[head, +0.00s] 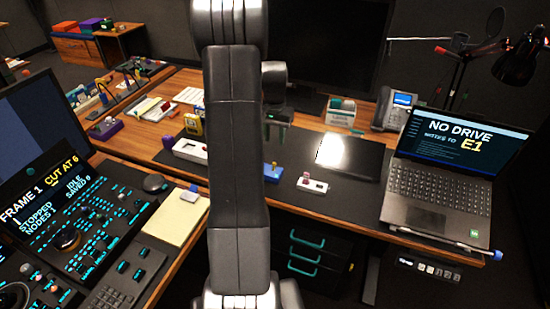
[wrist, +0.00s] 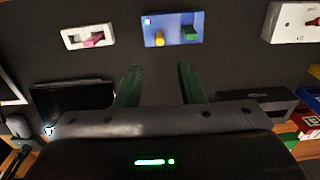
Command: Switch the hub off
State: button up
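Three small switch boxes lie on the dark desk mat; I cannot tell for sure which is the hub. The blue box (head: 269,174) has an upright yellow lever. In the wrist view the blue box (wrist: 175,38) also shows a green block and a small bright light. A small white box (head: 318,187) carries a pink lever; it also shows in the wrist view (wrist: 72,40). A larger white box (head: 186,152) has a red lever. My gripper (head: 275,132) is open and empty above the mat, its green fingers (wrist: 159,72) apart and pointing toward the blue box without touching it.
A dark tablet (head: 350,157) with a bright glare lies behind the small white box. The laptop (head: 440,190) stands at right, the phone (head: 394,110) behind. A control panel (head: 90,220) and notepad (head: 178,218) are at left. My arm hides part of the desk.

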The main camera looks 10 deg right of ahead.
aim_at(274, 167)
notch_tip(274, 167, down, 11)
jog(key=shift+f+p, duration=0.1)
jog(key=shift+p, duration=0.4)
grip_shut()
